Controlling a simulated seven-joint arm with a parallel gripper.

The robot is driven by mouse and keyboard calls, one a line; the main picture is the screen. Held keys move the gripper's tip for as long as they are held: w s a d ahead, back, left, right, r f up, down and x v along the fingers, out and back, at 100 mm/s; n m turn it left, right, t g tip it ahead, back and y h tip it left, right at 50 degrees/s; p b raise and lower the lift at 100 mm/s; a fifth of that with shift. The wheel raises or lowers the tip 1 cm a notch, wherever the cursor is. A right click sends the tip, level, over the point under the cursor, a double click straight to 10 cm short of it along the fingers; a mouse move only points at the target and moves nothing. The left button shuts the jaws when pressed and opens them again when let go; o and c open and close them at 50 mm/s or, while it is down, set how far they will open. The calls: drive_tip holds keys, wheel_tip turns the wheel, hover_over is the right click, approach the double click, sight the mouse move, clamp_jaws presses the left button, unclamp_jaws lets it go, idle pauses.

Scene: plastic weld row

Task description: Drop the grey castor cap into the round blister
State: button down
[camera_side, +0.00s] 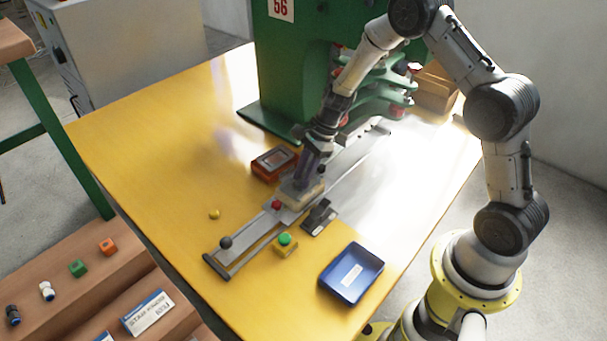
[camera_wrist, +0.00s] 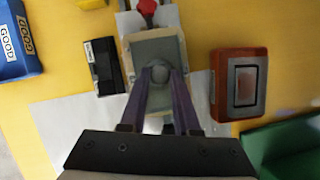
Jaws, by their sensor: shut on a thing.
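The grey castor cap (camera_wrist: 160,73) is a small round piece between my fingertips in the wrist view. My gripper (camera_wrist: 160,82) is shut on it, over a cream-edged block with a grey-green top (camera_wrist: 155,48). In the side view my gripper (camera_side: 303,184) points down at this cream block (camera_side: 299,195) on the slide rail. I cannot make out the round blister; the cap and fingers cover that part of the block. I cannot tell whether the cap is touching the block or just above it.
A red box with a grey panel (camera_side: 273,163) and a black device (camera_side: 318,216) flank the rail. A red knob (camera_side: 276,204), a green button box (camera_side: 286,245) and a blue tray (camera_side: 352,272) are nearer. The green machine (camera_side: 300,80) stands behind. The yellow table's left is mostly clear.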

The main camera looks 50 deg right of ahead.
drive_tip(key=c, duration=0.6)
unclamp_jaws()
drive_tip(key=c, duration=0.4)
drive_tip(key=shift+r, duration=3.5)
drive_tip(key=shift+a, duration=0.1)
